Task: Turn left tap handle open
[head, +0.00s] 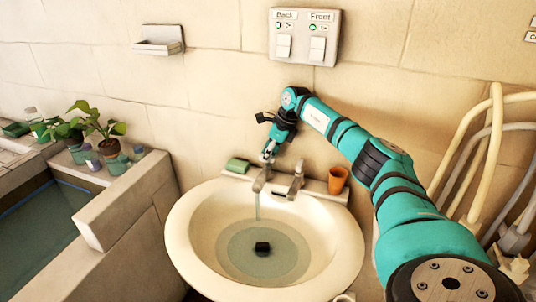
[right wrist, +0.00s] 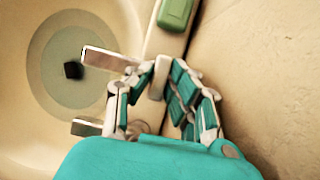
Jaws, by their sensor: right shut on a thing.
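The left tap (head: 261,183) stands at the back rim of the white washbasin (head: 180,243). A thin stream of water falls from its spout into the basin. My right gripper (head: 269,157) is above this tap, shut on its handle (right wrist: 158,80), which shows between the fingers (right wrist: 163,82) in the right wrist view. The fingers hide part of the handle. The left tap's spout also shows in the right wrist view (right wrist: 105,59). The right tap (head: 296,181) stands to the right, apart from the gripper. My left gripper is out of view.
A green sponge or soap (head: 237,165) lies left of the taps, and an orange cup (head: 338,179) stands right of them. A dark block (head: 262,248) sits in the basin water. A switch panel (head: 304,38) is on the wall above. Pale hoses (head: 490,140) hang at right.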

